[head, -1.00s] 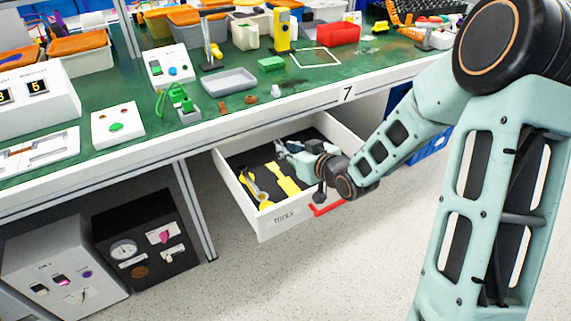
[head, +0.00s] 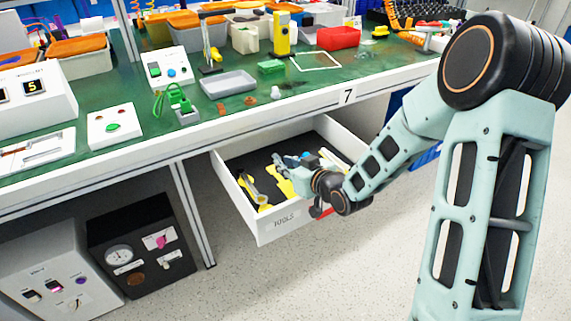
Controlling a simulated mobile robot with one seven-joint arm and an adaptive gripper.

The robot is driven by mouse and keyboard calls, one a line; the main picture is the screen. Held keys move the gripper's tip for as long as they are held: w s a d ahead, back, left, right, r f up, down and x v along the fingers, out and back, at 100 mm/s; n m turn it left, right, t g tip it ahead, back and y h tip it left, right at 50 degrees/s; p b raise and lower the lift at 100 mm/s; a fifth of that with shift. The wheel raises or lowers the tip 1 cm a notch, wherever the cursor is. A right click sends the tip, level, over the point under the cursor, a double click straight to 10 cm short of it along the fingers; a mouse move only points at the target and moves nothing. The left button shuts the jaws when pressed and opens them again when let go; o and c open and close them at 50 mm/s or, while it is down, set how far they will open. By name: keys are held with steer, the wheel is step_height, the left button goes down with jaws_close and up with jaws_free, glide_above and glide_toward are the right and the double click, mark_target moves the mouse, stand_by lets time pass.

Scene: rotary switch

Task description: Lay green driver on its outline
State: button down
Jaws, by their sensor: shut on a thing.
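The open drawer marked TOOLS (head: 287,219) has a dark lining (head: 251,162) with yellow tool-shaped areas (head: 250,190). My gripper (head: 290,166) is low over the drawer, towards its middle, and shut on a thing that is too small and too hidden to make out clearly. I take it to be the green driver, though no green shows at the jaws. Small blue and pale bits (head: 306,156) show beside the gripper. My gripper and wrist cover part of a yellow area and the drawer's right side. I cannot tell whether the held thing touches the lining.
The green-topped workbench (head: 235,111) stands above the drawer. It carries a grey tray (head: 228,84), a green block (head: 271,67) and a red bin (head: 338,38). The drawer's side walls and the bench edge (head: 347,97) bound the space around my arm.

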steer(key=c, duration=1.7)
jaws_free()
steer(key=shift+r+p, duration=0.5)
steer(key=shift+p, duration=0.15)
steer(key=p+v, duration=0.3)
steer(key=v, duration=0.7)
steer(key=shift+r+p, duration=0.25)
steer(key=shift+p, duration=0.05)
steer(key=shift+f+p+v, duration=0.2)
steer(key=shift+p+v, duration=0.3)
steer(key=shift+v, duration=0.45)
